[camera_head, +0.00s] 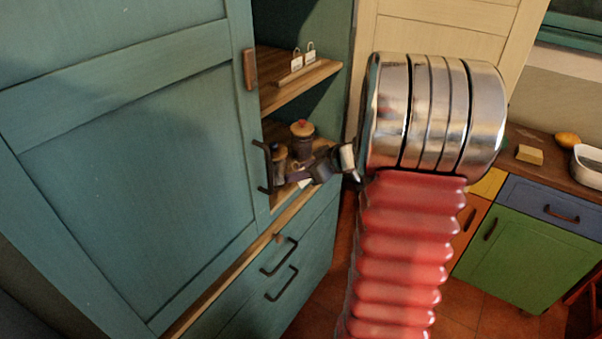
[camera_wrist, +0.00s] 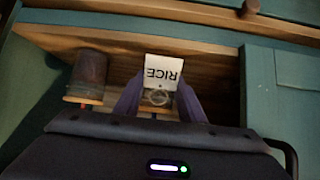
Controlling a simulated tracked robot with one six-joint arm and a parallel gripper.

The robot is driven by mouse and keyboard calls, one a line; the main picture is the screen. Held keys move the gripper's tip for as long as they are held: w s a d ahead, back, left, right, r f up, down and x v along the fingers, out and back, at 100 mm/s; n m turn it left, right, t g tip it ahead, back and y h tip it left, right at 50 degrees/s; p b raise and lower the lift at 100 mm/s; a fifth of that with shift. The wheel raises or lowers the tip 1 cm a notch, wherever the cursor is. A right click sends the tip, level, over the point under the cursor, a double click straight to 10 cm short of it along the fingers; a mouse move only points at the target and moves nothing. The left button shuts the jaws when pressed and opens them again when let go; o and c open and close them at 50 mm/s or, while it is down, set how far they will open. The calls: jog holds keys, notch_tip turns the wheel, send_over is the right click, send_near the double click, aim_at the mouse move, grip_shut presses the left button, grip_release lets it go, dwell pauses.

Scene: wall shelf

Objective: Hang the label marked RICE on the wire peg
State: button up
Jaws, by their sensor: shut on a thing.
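The white RICE label (camera_wrist: 163,71) is between my gripper's two purple fingers in the wrist view, its lettering upside down there. My gripper (camera_wrist: 158,104) is shut on the label. In the head view my gripper (camera_head: 293,172) is inside the cabinet's lower open bay, close to the jars; a small white patch (camera_head: 305,183) by it may be the label. I cannot make out the wire peg for certain in either view.
A dark jar with an orange lid (camera_head: 302,135) and a smaller jar (camera_head: 279,157) stand by my gripper. One jar (camera_wrist: 87,75) shows left in the wrist view. Two white tags (camera_head: 303,57) stand on the upper shelf (camera_head: 290,88). The teal door (camera_head: 140,150) bounds the bay's left.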

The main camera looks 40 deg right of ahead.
jog(key=shift+w+a, duration=0.25)
jog(key=shift+w, duration=0.55)
jog(key=shift+w+a+f, duration=0.15)
jog(key=shift+w+f, duration=0.2)
jog(key=shift+f, duration=0.2)
dwell(1.2)
jog(key=o, duration=1.1)
jog(key=shift+s, duration=0.1)
jog(key=v, duration=1.3)
jog(key=shift+s+r, duration=0.2)
